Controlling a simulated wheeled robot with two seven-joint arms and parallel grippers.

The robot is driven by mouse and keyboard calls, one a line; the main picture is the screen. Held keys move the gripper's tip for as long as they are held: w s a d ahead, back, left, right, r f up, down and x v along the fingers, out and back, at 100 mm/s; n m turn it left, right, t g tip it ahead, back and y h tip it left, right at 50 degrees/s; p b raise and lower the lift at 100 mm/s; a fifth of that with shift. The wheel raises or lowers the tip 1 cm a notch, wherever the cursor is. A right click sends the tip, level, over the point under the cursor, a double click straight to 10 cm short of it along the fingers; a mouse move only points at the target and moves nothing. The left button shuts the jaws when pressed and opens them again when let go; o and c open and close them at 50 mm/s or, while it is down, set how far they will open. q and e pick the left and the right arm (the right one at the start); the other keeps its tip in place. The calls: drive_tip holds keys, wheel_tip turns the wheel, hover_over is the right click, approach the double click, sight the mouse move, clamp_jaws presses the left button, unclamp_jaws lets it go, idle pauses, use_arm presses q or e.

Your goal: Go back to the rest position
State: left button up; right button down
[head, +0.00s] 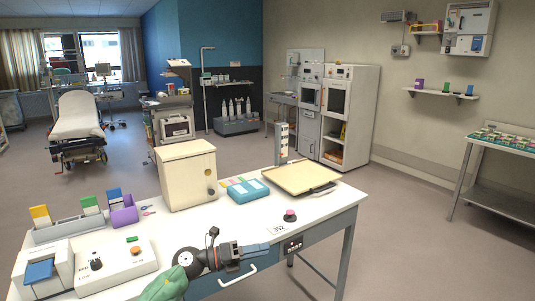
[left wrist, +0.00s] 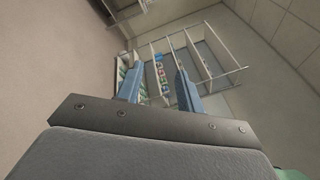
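My left gripper (head: 262,250) reaches in from the bottom left of the head view, over the front edge of the white table (head: 235,222). Its blue-grey fingers point right. In the left wrist view the two fingers (left wrist: 158,80) stand apart with nothing between them, so it is open and empty. Beyond them a shelved rack with small items (left wrist: 160,75) shows at a distance. My right gripper is in neither view.
The table carries a cream box (head: 187,175), a tan tray (head: 301,177), a blue case (head: 247,190), a red button (head: 290,215) and a control box (head: 117,266). A side table (head: 505,146) stands at right. Open floor (head: 410,235) lies between them.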

use_arm(q)
drive_tip(key=w+a+f+n+t+y, duration=0.1)
drive_tip(key=a+f+n+t+y, duration=0.3)
drive_tip(key=f+n+t, duration=0.5)
drive_tip(key=w+a+f+n+t+y, duration=0.1)
drive_tip(key=a+f+n+t+y, duration=0.35)
drive_tip(key=n, duration=0.75)
drive_tip(key=s+a+f+n+g+y, duration=0.1)
drive_tip(key=s+a+f+n+y, duration=0.15)
drive_tip(key=f, duration=0.45)
drive_tip(key=s+a+f+n+g+y, duration=0.1)
drive_tip(key=s+a+f+n+y, duration=0.1)
drive_tip(key=f+n+y, duration=0.3)
drive_tip(key=s+a+f+n+g+y, duration=0.1)
drive_tip(key=s+a+f+n, duration=0.15)
drive_tip(key=f, duration=0.55)
drive_tip(key=s+f+n+g+y, duration=0.1)
drive_tip(key=s+f+n+g, duration=0.5)
drive_tip(key=s+f, duration=1.2)
drive_tip(key=s+f+g, duration=0.3)
drive_tip(key=s, duration=0.6)
drive_tip(key=s+d+f+n+g, duration=0.1)
drive_tip(key=s+f+g, duration=0.3)
drive_tip(key=s, duration=0.5)
drive_tip(key=shift+f+h, duration=0.25)
drive_tip(key=shift+h, duration=0.05)
drive_tip(key=shift+w+d, duration=0.1)
